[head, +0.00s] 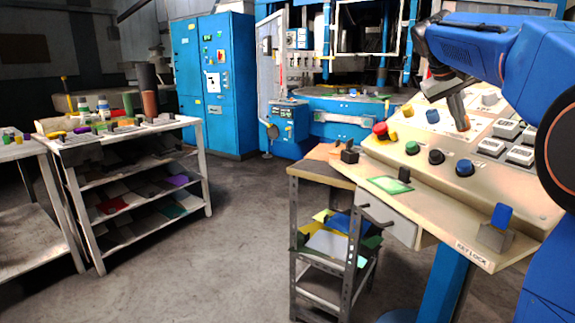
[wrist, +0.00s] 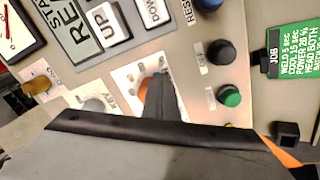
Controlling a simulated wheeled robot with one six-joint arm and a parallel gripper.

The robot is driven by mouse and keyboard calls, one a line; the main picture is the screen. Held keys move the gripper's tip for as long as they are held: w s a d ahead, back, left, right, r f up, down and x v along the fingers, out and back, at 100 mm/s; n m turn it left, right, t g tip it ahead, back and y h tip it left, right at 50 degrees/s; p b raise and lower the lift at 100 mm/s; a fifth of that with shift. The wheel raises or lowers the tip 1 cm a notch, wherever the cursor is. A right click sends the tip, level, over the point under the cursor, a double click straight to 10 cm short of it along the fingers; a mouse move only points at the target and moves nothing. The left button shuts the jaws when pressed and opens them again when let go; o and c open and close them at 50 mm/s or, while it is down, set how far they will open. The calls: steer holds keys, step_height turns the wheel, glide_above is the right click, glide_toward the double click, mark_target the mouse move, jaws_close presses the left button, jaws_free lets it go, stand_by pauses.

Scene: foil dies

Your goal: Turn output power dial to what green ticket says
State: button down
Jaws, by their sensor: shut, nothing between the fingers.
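The green ticket (wrist: 297,50) lies at the right of the wrist view. Its readable lines say weld 5 sec, cool 15 sec, power 20 % and head both. In the head view the ticket (head: 389,184) lies on the panel's front ledge. My gripper (head: 463,126) is shut and points down at the sloped panel. In the wrist view its dark fingers (wrist: 163,95) cover most of an orange knob (wrist: 147,82) on a white scale plate. The knob's pointer and label are hidden, so I cannot tell its setting or whether the fingers touch it.
A grey dial (wrist: 97,104) on another plate sits beside the orange knob. Black (wrist: 221,52) and green (wrist: 229,96) buttons stand nearby. In the head view a red button (head: 380,130), blue knobs (head: 464,167) and white buttons (head: 507,129) surround the gripper. A key lock (head: 497,232) stands at the front.

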steer(key=shift+s+a, duration=0.15)
steer(key=shift+s, duration=0.1)
steer(key=shift+v, duration=2.9)
steer(key=shift+w+d+f, duration=0.2)
steer(key=shift+d+f, duration=0.65)
steer(key=shift+d, duration=0.25)
steer(key=shift+w+d+f, duration=0.2)
steer(key=shift+d+f, duration=0.6)
steer(key=shift+d, duration=0.3)
steer(key=shift+w+d+f, duration=0.1)
steer(key=shift+d+f, duration=0.1)
steer(key=shift+f, duration=0.15)
steer(key=shift+w, duration=0.15)
